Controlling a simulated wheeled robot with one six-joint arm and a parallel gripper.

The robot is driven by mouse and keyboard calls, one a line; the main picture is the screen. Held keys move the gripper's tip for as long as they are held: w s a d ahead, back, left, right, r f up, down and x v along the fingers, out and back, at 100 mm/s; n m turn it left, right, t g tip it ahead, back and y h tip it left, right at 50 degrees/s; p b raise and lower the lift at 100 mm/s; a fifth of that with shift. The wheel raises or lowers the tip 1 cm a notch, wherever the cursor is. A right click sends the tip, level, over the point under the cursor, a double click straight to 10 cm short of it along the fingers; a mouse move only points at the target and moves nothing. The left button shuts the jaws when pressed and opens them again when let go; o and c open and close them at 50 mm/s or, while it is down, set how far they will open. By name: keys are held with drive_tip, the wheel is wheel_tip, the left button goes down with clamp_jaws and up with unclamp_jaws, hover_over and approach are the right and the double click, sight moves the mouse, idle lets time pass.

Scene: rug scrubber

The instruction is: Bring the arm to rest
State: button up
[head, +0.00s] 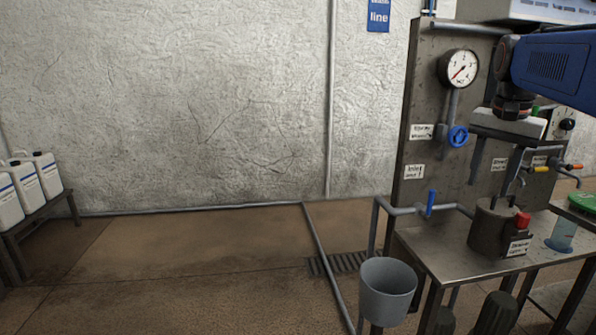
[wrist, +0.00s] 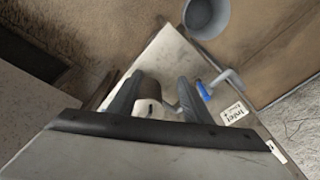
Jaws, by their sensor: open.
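My arm, with a blue link, reaches in from the upper right of the head view. My gripper (head: 491,184) hangs from it, fingers pointing down, above the steel bench and in front of the upright panel. In the wrist view my gripper (wrist: 158,82) shows two dark fingers spread apart with nothing held between them. A dark metal pot (head: 490,232) stands on the bench below the fingers. It also shows beyond the finger gap in the wrist view (wrist: 148,90).
The steel panel (head: 428,120) carries a gauge (head: 458,69), a blue handwheel (head: 458,136) and a blue-handled inlet valve (head: 431,203). A grey bucket (head: 388,290) stands left of the bench (head: 440,255). White jugs (head: 46,174) stand far left. The middle floor is clear.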

drive_tip(key=s+a+f+n+t, duration=0.1)
drive_tip(key=s+a+f+n, duration=0.4)
drive_tip(key=s+a+f, duration=0.4)
drive_tip(key=s+a+f+n+t, duration=0.2)
drive_tip(key=s+a+f+n, duration=0.3)
drive_tip(key=s+a+f, duration=0.4)
wheel_tip(320, 180, down, 6)
drive_tip(key=shift+a+f+n+y, duration=0.2)
drive_tip(key=shift+a+n+y, duration=0.1)
drive_tip(key=shift+a+y, duration=0.15)
